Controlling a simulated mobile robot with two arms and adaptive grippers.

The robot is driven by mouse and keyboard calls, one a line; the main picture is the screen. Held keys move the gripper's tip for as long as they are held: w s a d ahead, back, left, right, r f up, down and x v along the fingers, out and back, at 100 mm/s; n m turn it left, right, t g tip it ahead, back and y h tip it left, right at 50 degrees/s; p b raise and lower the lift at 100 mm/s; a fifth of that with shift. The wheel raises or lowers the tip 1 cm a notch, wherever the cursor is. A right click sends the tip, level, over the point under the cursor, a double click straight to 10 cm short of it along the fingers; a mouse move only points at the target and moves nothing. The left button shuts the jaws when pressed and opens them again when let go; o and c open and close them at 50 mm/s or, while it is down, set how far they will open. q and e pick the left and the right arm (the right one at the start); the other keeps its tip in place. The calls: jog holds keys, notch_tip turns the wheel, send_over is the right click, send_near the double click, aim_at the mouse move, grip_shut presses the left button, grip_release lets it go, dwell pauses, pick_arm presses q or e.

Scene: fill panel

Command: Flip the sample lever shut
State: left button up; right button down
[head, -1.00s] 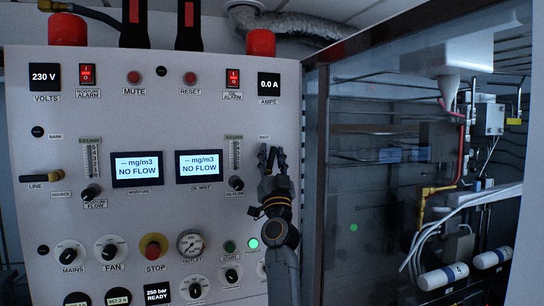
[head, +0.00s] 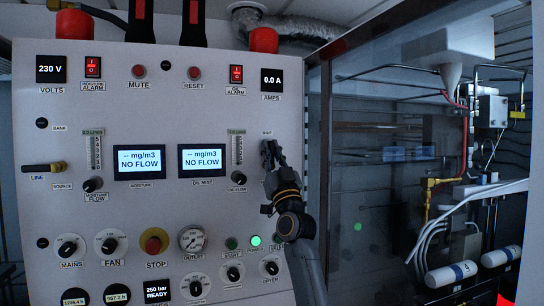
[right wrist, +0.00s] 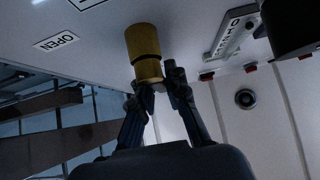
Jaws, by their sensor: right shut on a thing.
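The sample lever shows in the right wrist view as a brass-coloured cylinder (right wrist: 143,45) with a dark band, standing out from the pale panel. My right gripper (right wrist: 160,88) has its fingers closed at the near end of this lever. A plate reading OPEN (right wrist: 57,42) is on the panel to the left of it. In the head view, my right gripper (head: 269,150) is against the right part of the panel, just under a small SHUT label (head: 267,133), and hides the lever there. My left gripper is not in view.
The oil flow meter (head: 238,150) and oil flow knob (head: 238,178) are close on the left of my right gripper. The dryer knob (head: 270,268) is below. A dark glass enclosure (head: 365,200) with pipes stands at the right. Both displays (head: 201,160) read NO FLOW.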

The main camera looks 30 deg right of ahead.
jog(key=c, duration=1.3)
grip_release()
jog(key=v, duration=1.2)
